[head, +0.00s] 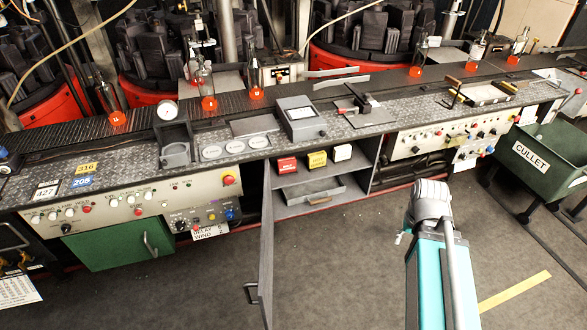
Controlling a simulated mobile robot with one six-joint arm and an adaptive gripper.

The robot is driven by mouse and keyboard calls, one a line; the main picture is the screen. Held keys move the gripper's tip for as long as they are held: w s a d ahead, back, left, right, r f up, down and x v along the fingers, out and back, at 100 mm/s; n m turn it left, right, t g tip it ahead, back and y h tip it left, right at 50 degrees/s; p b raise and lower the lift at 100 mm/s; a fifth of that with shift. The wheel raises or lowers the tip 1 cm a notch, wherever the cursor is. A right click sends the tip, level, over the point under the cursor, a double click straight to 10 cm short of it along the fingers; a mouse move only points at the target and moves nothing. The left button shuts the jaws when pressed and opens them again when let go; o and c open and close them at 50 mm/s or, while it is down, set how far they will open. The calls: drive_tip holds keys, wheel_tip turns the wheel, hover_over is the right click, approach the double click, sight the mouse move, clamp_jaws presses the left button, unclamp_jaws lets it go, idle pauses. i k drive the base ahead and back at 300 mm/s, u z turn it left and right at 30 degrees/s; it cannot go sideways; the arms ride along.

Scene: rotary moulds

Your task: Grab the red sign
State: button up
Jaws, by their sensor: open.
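The red sign (286,165) is a small red block with pale lettering on its front. It stands at the left of the upper shelf in an open cabinet below the counter, beside a yellow sign (317,160) and a white sign (342,153). My arm rises from the bottom right of the head view, to the right of the cabinet and apart from it. My gripper cannot be made out; the arm's own links may hide it.
The cabinet door (267,250) hangs open toward me, left of the opening. A grey drawer-like box (318,192) lies on the lower shelf. The counter (230,140) carries bottles and instruments. A green cullet bin (545,160) stands right. The floor before the cabinet is clear.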

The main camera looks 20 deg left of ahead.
sight(287, 166)
drive_tip(key=u, duration=0.1)
drive_tip(key=i, duration=0.95)
drive_tip(key=z, duration=0.05)
